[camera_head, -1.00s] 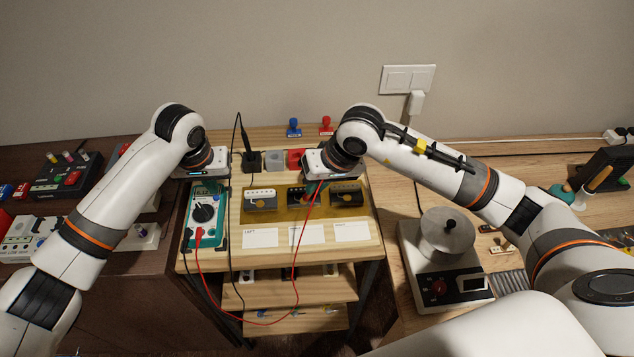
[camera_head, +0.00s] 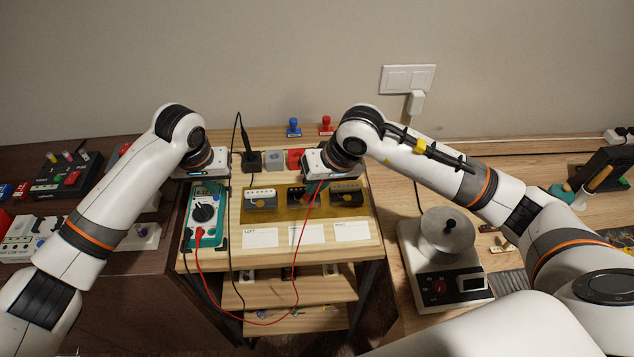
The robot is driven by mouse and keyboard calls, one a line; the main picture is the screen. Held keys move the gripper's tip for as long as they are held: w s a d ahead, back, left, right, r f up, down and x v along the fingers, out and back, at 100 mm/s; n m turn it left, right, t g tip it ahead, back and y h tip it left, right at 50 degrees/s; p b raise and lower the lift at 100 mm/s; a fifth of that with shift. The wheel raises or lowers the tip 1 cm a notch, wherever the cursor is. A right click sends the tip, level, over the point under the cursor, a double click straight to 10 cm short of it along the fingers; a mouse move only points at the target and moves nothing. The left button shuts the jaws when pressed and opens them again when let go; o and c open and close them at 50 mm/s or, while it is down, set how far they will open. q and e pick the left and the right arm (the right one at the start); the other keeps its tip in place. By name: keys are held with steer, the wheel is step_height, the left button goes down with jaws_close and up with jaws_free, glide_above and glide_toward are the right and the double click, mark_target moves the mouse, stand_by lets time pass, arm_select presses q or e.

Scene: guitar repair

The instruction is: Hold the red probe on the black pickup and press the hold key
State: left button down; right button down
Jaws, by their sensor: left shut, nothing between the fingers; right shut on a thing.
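The teal multimeter (camera_head: 205,213) lies at the left of the wooden stand, with a dark dial and red and black leads. My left gripper (camera_head: 205,181) is over its top end, shut and empty; its fingertips and the hold key are hidden. Three pickups lie on a yellow mat (camera_head: 279,212): the left pickup (camera_head: 260,199), the middle one (camera_head: 301,206) and the black right one (camera_head: 347,194). My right gripper (camera_head: 320,181) is shut on the red probe above the middle and right pickups. Its red lead (camera_head: 296,262) rises to the gripper. I cannot tell whether the tip touches a pickup.
White label cards (camera_head: 306,234) lie in front of the pickups. A black probe (camera_head: 250,160) with its lead stands behind, beside a grey block (camera_head: 274,160) and a red block (camera_head: 295,158). A scale-like device (camera_head: 440,277) stands right. The red lead hangs over the stand's front edge.

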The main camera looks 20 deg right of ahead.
arm_select(q)
steer(key=shift+f, duration=0.6)
arm_select(e)
steer(key=shift+f, duration=0.1)
stand_by(0.5)
arm_select(q)
steer(key=shift+r, duration=3.55)
